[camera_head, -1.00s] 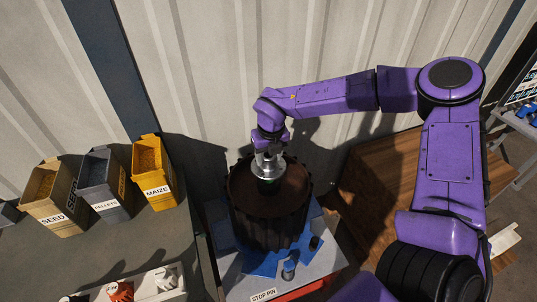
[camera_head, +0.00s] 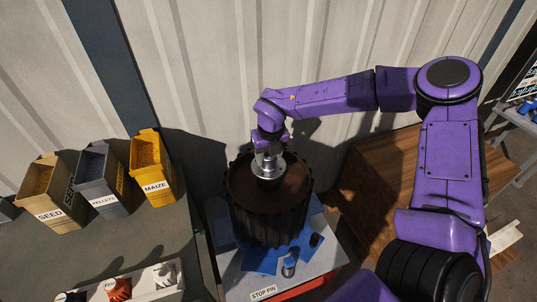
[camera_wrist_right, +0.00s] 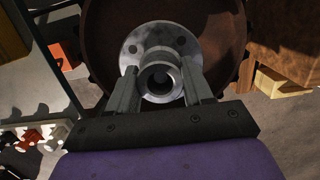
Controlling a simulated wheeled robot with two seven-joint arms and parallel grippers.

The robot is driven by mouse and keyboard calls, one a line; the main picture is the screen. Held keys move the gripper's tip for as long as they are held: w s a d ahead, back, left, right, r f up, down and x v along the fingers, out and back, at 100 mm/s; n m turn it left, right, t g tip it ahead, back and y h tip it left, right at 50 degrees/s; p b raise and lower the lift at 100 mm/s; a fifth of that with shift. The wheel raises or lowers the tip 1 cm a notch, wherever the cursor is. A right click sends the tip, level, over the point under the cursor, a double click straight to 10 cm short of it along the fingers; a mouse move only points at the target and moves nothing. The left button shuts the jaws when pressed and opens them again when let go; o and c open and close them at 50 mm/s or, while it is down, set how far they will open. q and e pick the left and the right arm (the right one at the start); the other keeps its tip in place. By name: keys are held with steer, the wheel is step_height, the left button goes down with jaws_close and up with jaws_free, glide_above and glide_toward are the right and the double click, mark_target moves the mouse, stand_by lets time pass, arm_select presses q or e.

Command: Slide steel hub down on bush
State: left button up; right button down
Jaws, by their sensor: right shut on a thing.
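The steel hub (camera_head: 268,167) is a grey flanged collar over the middle of the dark ribbed drum (camera_head: 268,218). In the right wrist view the hub (camera_wrist_right: 160,50) shows its round flange with holes and a central bore. My right gripper (camera_head: 268,148) points down at it; in the wrist view its two fingers (camera_wrist_right: 160,88) are shut on the hub's neck from both sides. A dark round end shows inside the bore, but the bush itself is mostly hidden. I cannot tell whether the flange touches the drum's brown top. My left gripper is not in view.
The drum stands on a blue base on a grey stand with a STOP PIN label (camera_head: 264,293). Seed (camera_head: 50,195), pellets (camera_head: 104,180) and maize (camera_head: 153,168) bins stand on the left bench. A brown wooden box (camera_head: 390,185) is right of the drum.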

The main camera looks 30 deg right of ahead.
steer(key=shift+f, duration=0.2)
steer(key=shift+c, duration=1.9)
jaws_free()
steer(key=shift+s+f, duration=0.1)
step_height(320, 180, up, 11)
steer(key=s+b, duration=0.1)
steer(key=shift+s+a+f, duration=0.15)
steer(key=shift+s+a, duration=0.05)
steer(key=shift+s, duration=0.05)
steer(key=shift+f, duration=0.1)
